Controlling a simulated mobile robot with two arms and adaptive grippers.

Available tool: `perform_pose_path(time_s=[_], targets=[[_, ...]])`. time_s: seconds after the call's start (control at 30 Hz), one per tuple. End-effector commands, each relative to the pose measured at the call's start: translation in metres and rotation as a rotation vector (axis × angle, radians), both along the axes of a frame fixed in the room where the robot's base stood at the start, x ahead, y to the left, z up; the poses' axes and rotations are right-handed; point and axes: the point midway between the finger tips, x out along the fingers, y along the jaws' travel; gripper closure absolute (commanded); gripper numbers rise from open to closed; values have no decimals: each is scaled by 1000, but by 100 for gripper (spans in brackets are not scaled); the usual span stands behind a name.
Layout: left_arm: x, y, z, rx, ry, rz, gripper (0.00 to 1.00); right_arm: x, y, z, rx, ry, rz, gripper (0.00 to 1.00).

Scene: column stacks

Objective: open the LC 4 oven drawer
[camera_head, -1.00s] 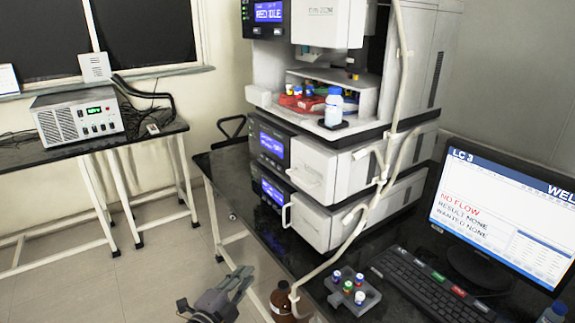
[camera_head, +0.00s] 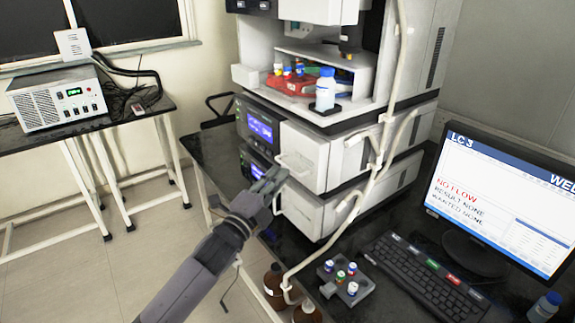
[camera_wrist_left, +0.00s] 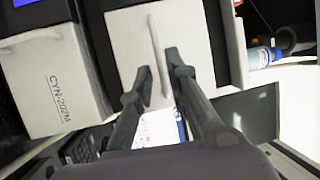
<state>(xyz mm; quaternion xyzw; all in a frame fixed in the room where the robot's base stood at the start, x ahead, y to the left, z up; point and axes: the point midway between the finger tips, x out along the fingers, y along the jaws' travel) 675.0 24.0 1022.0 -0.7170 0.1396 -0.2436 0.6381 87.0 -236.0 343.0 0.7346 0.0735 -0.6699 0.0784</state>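The instrument stack has two lower white drawer units, each with a bar handle: an upper drawer (camera_head: 308,150) and a lower drawer (camera_head: 310,208). Both look shut. I see no LC 4 label; the monitor (camera_head: 500,190) reads LC 3. My left gripper (camera_head: 278,178) is at the front of the stack, by the upper handle (camera_head: 295,166) and above the lower one. In the left wrist view, its two fingers (camera_wrist_left: 158,72) are apart, one on each side of a bar handle (camera_wrist_left: 157,50) on a white panel. Contact is not clear. My right gripper is out of view.
A keyboard (camera_head: 420,278) and a grey vial rack (camera_head: 345,280) stand right of my arm. Brown bottles (camera_head: 274,285) are near the front edge. A pale tube (camera_head: 350,215) hangs across the stack's side. A white bottle (camera_head: 325,90) stands on the shelf above.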

Motion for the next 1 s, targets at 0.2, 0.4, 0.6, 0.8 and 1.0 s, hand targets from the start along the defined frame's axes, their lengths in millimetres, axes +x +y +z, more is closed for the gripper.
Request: perform_pose_path(time_s=[0.2,0.4,0.6,0.8,1.0], targets=[[30,-18,6,0,0,0,84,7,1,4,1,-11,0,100],[42,-25,8,0,2,1,84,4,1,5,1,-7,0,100],[43,-26,8,0,1,0,84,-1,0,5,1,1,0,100],[43,-26,8,0,1,0,91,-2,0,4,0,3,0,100],[43,-26,8,0,2,0,100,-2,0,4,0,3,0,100]])
